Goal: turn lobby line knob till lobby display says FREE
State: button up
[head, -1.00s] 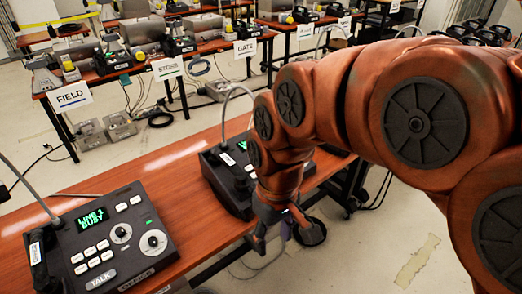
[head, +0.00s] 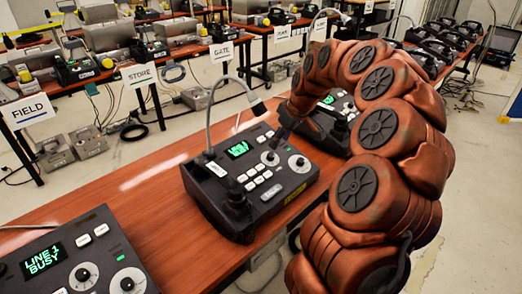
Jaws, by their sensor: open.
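A dark paging phone (head: 205,205) stands mid-table with a handset and gooseneck microphone. Its green display (head: 239,149) is too small to read surely. It has a knob with a pale dial (head: 270,158) and another at its right (head: 299,163). A second phone at lower left has a display (head: 44,260) reading LINE 1 BUSY. A third phone (head: 340,108) is partly hidden behind my arm, its display lit green. I cannot read which label says lobby. My gripper (head: 283,127) is open and empty near the middle phone's rear right corner; whether it touches is unclear.
The phones stand on a red-brown wooden table (head: 150,200). Bare wood lies between the left and middle phones. Gooseneck microphones (head: 210,115) rise above the phones. Tables behind carry more equipment and FIELD, STORE and GATE signs. Cables lie on the floor.

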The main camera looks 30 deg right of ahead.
aim_at(271, 154)
jog(key=p+x, duration=0.1)
jog(key=x, duration=0.7)
jog(key=shift+w+r, duration=0.1)
jog(key=shift+w, duration=0.05)
jog(key=shift+d, duration=0.1)
grip_shut()
